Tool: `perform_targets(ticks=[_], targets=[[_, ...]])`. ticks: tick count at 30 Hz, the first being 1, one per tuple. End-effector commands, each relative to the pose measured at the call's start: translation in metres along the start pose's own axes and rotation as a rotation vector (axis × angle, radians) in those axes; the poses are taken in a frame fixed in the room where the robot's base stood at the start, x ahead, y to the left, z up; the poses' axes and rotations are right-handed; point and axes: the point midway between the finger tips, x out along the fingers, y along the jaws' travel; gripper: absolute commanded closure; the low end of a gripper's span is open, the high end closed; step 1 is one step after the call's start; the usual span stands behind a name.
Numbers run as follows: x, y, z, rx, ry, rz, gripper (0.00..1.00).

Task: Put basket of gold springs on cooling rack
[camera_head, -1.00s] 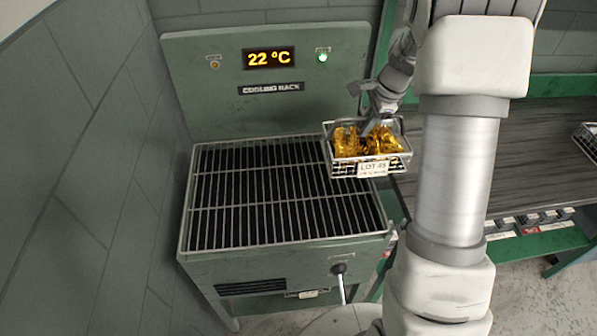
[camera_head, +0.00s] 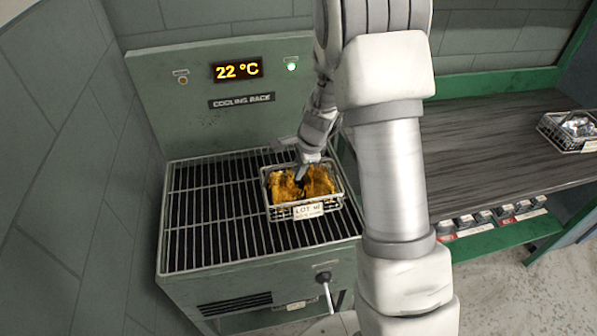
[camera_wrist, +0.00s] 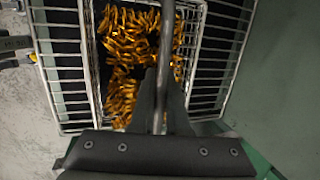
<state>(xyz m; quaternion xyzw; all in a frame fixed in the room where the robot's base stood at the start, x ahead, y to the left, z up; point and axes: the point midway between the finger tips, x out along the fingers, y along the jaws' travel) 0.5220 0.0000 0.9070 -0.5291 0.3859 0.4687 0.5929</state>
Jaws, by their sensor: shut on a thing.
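The wire basket (camera_head: 277,214) of gold springs (camera_head: 318,183) is over the right part of the cooling rack's grate (camera_head: 205,215). Its front carries a white lot label. My gripper (camera_head: 303,172) reaches down into it from above and is shut on it. In the wrist view the basket's wire rim (camera_wrist: 92,60) and gold springs (camera_wrist: 125,38) lie under the gripper (camera_wrist: 160,115), with a handle bar running between the fingers. The grate's bars (camera_wrist: 225,45) show on both sides of the basket. I cannot tell whether the basket touches the grate.
The rack's back panel (camera_head: 215,125) shows 22 °C and a lit green lamp. A lever (camera_head: 326,290) sticks out at its front. A dark bench (camera_head: 490,150) stands to the right, with another basket (camera_head: 568,145) of silvery springs. The grate's left side is clear.

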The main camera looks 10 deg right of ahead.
Motion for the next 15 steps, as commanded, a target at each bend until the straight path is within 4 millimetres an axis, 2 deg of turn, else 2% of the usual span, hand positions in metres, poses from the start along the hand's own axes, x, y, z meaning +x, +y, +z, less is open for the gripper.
perform_targets(ticks=[11, 12, 15], targets=[[0.0063, 0.0003, -0.0013, 0.000, 0.000, -0.004, 1.00], [0.0077, 0.0017, -0.0014, 0.000, 0.000, -0.001, 0.85], [0.0067, 0.0014, -0.0013, 0.000, 0.000, -0.002, 0.67]])
